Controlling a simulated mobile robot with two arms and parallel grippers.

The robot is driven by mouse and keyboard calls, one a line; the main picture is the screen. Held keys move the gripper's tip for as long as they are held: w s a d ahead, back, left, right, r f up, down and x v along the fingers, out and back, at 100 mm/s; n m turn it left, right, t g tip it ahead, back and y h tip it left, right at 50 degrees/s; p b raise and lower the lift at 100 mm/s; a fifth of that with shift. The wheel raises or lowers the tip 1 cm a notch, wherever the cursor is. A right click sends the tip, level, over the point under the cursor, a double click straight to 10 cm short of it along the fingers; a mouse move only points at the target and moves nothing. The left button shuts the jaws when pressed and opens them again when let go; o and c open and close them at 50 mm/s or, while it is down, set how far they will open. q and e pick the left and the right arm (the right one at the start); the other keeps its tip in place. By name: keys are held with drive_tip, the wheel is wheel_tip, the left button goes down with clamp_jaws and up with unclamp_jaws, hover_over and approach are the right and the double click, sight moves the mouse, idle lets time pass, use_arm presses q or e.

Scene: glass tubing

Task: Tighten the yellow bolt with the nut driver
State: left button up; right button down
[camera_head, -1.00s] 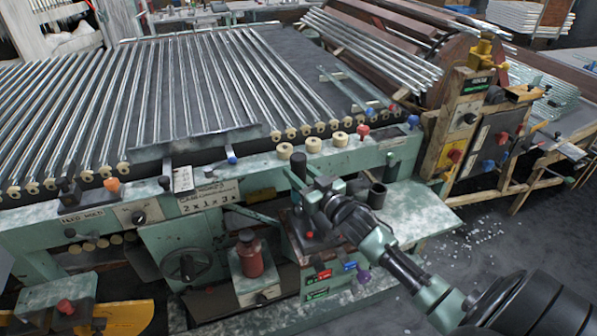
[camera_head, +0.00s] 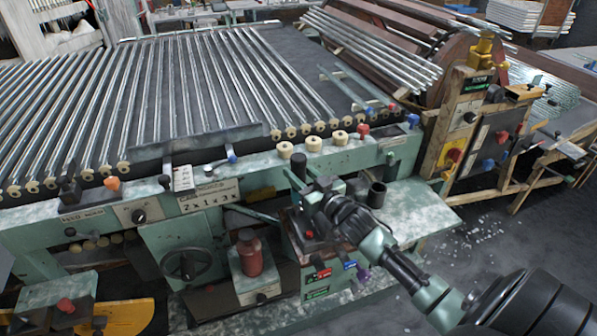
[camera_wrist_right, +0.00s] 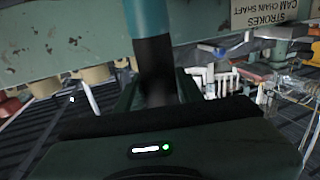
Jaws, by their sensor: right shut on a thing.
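My right gripper (camera_head: 308,196) is at the front of the green machine, low in the middle of the head view. It is shut on a dark upright cylinder (camera_head: 298,166), which seems to be the nut driver. In the right wrist view the held cylinder (camera_wrist_right: 152,50) is teal above and black below, standing between the fingers (camera_wrist_right: 155,98). Its working end is hidden. I cannot pick out the yellow bolt for certain; a yellow fitting (camera_head: 484,47) tops the wooden-framed panel at the right. My left gripper is not in view.
Cream knobs (camera_head: 340,138), a red knob (camera_head: 363,130) and a blue knob (camera_head: 413,120) line the machine's front rail. A dark cup (camera_head: 377,194) stands right of my gripper. The green shelf (camera_head: 425,208) is mostly bare.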

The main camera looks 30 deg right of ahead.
sight(298, 156)
drive_tip(key=shift+s+f, duration=0.1)
drive_tip(key=shift+f, duration=0.25)
idle(0.8)
drive_tip(key=shift+w+r+p, duration=0.2)
drive_tip(key=shift+r+p, duration=0.95)
drive_tip(key=shift+p, duration=0.1)
wheel_tip(298, 156, up, 2)
drive_tip(key=shift+s+r+p, duration=0.1)
drive_tip(key=shift+r+p, duration=0.15)
drive_tip(key=shift+p, duration=0.7)
wheel_tip(298, 156, up, 4)
drive_tip(key=p, duration=0.3)
drive_tip(key=shift+f, duration=0.35)
